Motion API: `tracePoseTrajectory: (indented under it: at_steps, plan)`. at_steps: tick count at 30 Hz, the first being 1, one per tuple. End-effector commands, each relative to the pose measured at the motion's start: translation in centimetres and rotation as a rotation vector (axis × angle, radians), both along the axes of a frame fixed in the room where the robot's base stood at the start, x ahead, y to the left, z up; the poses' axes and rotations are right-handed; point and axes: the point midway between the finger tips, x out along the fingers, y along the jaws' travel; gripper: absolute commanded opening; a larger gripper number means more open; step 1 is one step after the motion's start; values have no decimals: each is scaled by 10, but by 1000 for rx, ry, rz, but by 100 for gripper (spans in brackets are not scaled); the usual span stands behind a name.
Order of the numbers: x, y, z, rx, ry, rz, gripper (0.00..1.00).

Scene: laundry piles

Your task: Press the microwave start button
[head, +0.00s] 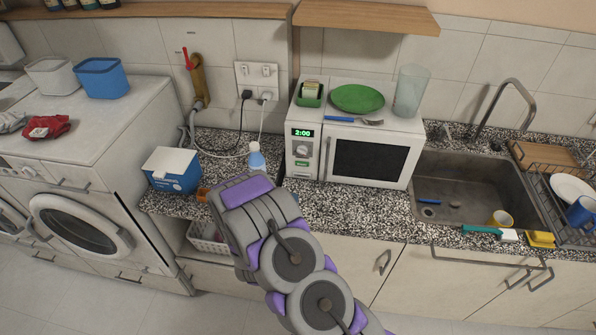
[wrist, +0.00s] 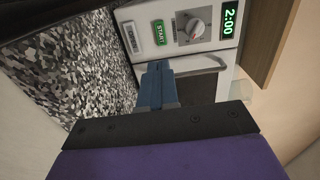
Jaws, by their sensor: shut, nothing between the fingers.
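The white microwave (head: 410,148) stands on the speckled counter with its door shut. Its left panel has a lit display (head: 302,132) reading 2:00, a round knob (head: 302,151) and a green start button (head: 301,163). In the wrist view, the green START button (wrist: 159,33) sits left of the knob (wrist: 196,28), and the display (wrist: 229,20) is at the right. My gripper (wrist: 157,68) is shut and empty, its blue fingertips just below the START button in the picture; I see no clear contact.

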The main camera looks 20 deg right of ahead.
Motion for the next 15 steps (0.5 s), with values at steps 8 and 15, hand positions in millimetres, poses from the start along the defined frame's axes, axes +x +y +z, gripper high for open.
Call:
tracePoseTrajectory:
  at_steps: [8,15]
  plan:
    - [2,-1,0,0,0,0,0]
    - [20,-13,0,0,-1,0,0]
